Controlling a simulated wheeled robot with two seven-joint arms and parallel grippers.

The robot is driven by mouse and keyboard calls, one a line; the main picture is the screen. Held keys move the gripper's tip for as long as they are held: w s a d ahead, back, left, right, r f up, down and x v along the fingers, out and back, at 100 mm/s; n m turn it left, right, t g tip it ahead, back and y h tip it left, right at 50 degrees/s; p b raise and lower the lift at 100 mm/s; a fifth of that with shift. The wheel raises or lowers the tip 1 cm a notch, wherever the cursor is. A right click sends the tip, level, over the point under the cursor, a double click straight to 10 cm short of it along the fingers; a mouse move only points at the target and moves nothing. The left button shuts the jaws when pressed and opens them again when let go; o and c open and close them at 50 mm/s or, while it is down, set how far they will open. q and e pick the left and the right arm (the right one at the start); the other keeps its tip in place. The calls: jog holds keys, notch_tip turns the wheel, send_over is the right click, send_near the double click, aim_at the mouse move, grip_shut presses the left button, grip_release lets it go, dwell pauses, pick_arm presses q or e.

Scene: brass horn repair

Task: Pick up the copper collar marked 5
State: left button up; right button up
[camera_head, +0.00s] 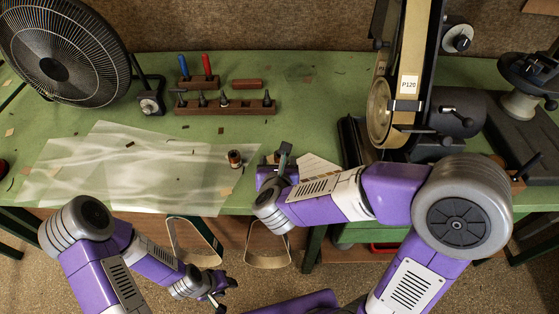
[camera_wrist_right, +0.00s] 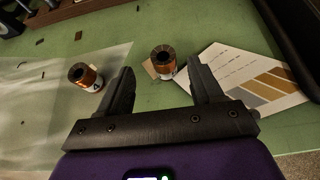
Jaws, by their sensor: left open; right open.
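Two copper collars show in the right wrist view. One collar (camera_wrist_right: 163,60) stands upright on the green bench, ahead of and between my right gripper's (camera_wrist_right: 163,78) open fingers; its mark is not readable. The other collar (camera_wrist_right: 86,78) stands on the clear sheet, left of the left finger, with a dark character that looks like a 4 or an A. In the head view one collar (camera_head: 235,158) shows on the sheet; the second is not clearly visible beside my right gripper (camera_head: 277,160). My left gripper (camera_head: 218,296) is open and empty in front of the bench, low.
A clear sheet (camera_head: 130,165) covers the bench's left front. A printed card (camera_wrist_right: 250,75) lies right of the nearer collar. A wooden tool rack (camera_head: 225,107), a fan (camera_head: 62,60) and a belt sander (camera_head: 405,90) stand behind. Small scraps lie about.

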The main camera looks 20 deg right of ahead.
jog(key=x, duration=0.3)
jog(key=b+x, duration=0.1)
jog(key=x, duration=0.1)
jog(key=shift+w+d, duration=0.3)
jog(key=shift+d, duration=0.05)
jog(key=c, duration=1.2)
